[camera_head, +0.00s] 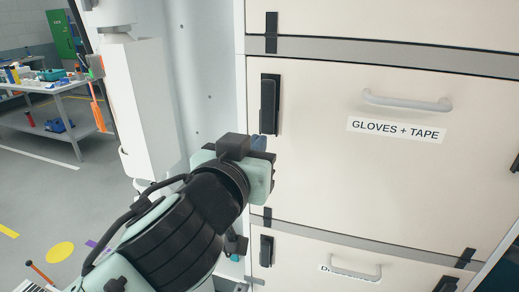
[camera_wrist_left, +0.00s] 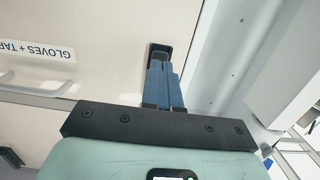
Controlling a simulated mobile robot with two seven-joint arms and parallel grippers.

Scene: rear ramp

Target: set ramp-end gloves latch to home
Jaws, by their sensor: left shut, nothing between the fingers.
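The gloves drawer (camera_head: 400,190) is a cream front labelled "GLOVES + TAPE" with a grey bar handle (camera_head: 408,103). Its latch (camera_head: 269,102) is a black upright lever on a black plate at the drawer's left edge. My left gripper (camera_head: 259,144) is at the lower end of this latch, its blue fingers mostly hidden behind the gripper body. In the left wrist view the fingers (camera_wrist_left: 164,84) are shut with nothing between them, and their tips overlap the dark latch plate (camera_wrist_left: 160,50). I cannot tell whether they touch the lever. My right gripper is not in view.
A lower drawer (camera_head: 310,260) has its own black latch (camera_head: 266,250) and bar handle (camera_head: 355,273). A white wall panel (camera_head: 205,80) stands left of the drawers. A workbench (camera_head: 55,88) with tools is far left, with open grey floor before it.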

